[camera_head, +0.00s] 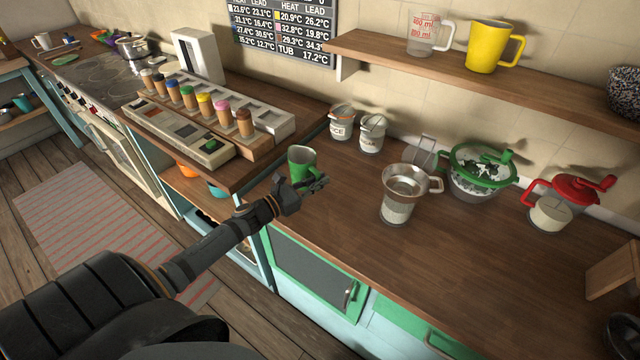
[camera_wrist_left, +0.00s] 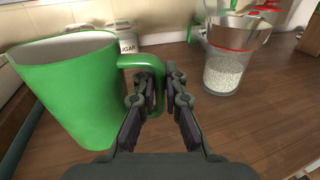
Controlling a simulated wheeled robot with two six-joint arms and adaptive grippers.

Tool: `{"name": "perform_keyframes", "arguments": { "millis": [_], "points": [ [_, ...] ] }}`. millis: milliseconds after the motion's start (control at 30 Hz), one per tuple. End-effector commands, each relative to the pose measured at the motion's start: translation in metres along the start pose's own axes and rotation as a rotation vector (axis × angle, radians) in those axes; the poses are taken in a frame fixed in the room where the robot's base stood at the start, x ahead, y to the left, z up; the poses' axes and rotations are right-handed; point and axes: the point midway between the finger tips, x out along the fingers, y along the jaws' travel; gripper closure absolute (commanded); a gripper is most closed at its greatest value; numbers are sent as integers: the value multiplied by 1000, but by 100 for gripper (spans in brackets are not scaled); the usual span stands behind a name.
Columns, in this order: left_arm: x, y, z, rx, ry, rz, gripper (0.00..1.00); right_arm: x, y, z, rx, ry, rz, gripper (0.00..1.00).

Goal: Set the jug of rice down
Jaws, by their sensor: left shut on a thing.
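My left gripper (camera_head: 316,184) is shut on the handle of a green jug (camera_head: 301,160), near the counter's left end. In the left wrist view, the handle of the green jug (camera_wrist_left: 70,88) runs between the fingers (camera_wrist_left: 160,82). The jug looks upright; its contents are hidden, and I cannot tell whether its base touches the counter. A clear jug (camera_head: 396,211) with white, rice-like grains stands on the counter to the right, a metal strainer (camera_head: 406,182) over its top. It also shows in the left wrist view (camera_wrist_left: 224,72). My right gripper is not in view.
Two lidded jars (camera_head: 371,136) stand behind. A green-rimmed bowl (camera_head: 482,178) and a red-lidded jug (camera_head: 552,213) stand right of the strainer. The wooden counter's (camera_head: 450,270) front middle is clear. A shelf (camera_head: 455,77) hangs above.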

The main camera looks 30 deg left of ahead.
Motion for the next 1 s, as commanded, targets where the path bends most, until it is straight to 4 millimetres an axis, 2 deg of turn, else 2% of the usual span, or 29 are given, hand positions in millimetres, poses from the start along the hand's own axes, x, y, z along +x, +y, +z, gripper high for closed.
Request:
{"name": "perform_keyframes", "arguments": {
  "millis": [167,600,1000],
  "points": [
    [0,0,-6,1,0,-1,100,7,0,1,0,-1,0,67],
    [0,0,-50,2,1,0,100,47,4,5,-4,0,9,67],
    [0,-1,-51,2,0,-1,100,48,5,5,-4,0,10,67]
  ]
}}
